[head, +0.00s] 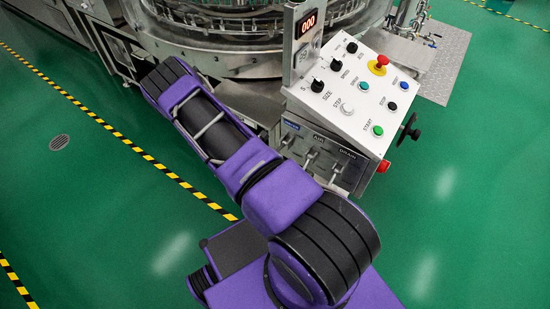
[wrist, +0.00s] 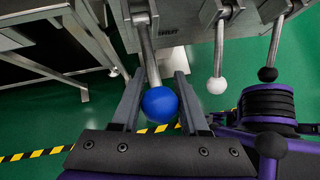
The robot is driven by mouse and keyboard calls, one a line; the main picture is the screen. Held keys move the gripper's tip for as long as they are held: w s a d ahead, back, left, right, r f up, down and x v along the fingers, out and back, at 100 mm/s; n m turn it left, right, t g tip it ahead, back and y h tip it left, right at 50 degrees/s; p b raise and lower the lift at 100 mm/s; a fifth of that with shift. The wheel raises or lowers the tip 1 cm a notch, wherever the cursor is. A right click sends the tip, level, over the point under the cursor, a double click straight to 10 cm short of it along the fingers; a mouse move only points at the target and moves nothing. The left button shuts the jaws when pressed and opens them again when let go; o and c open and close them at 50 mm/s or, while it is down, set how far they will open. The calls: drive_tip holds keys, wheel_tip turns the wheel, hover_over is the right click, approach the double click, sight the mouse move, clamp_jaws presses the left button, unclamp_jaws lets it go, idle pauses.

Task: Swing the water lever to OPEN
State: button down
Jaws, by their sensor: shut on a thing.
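The water lever is a steel rod with a blue ball knob (wrist: 160,103) in the wrist view. It hangs down from a grey valve block on the machine's side. My gripper (wrist: 158,80) has its two dark fingers on either side of this lever, closed on it at the knob. In the head view a small blue label (head: 291,126) marks the leftmost valve on the panel's lower front; my arm partly covers this area and my gripper is hidden there.
A white-knobbed lever (wrist: 217,85) and a black-knobbed lever (wrist: 267,74) hang to the right of the blue one. A metal frame (wrist: 60,40) stands to the left. The sloped control panel (head: 350,85) is above the valves. Green floor lies open to the right.

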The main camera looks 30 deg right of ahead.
drive_tip(key=shift+w+d+r, duration=0.1)
drive_tip(key=shift+d+r, duration=0.05)
drive_tip(key=shift+r, duration=0.65)
drive_tip(key=shift+w+d+r, duration=0.1)
drive_tip(key=shift+d+r, duration=0.05)
drive_tip(key=shift+r, duration=0.6)
drive_tip(key=shift+s, duration=0.15)
drive_tip(key=shift+c, duration=2.2)
unclamp_jaws()
drive_tip(key=p+v, duration=0.1)
drive_tip(key=v, duration=1.6)
drive_tip(key=shift+a, duration=0.25)
